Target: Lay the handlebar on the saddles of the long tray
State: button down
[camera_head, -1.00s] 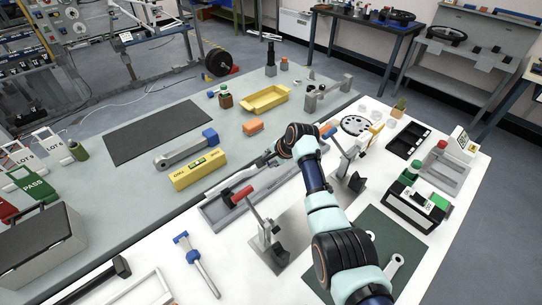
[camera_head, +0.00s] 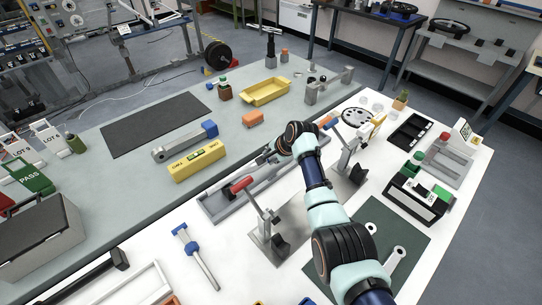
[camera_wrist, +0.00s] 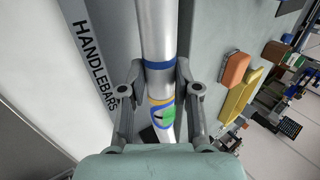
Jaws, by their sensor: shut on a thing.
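The handlebar (camera_wrist: 156,30) is a silver tube with blue bands and a green and orange mark. In the wrist view it runs between the fingers of my gripper (camera_wrist: 160,98), which is shut on it. The long grey tray (camera_head: 210,214) lies along the near edge of the grey bench in the head view. Its wall, lettered HANDLEBARS (camera_wrist: 92,58), runs beside the bar in the wrist view. My gripper (camera_head: 266,158) is over the tray's far part. The saddles are hard to make out, and I cannot tell whether the bar touches them.
An orange block (camera_head: 253,118) and a yellow bin (camera_head: 265,92) stand farther back. A red-handled clamp stand (camera_head: 268,222) is close in front of the tray.

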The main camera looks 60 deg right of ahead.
jog(key=shift+f+b, duration=0.35)
jog(key=shift+f, duration=0.2)
jog(key=c, duration=0.7)
grip_release()
jog(key=shift+c, duration=0.2)
jog(key=v, duration=1.2)
jog(key=shift+r, duration=0.1)
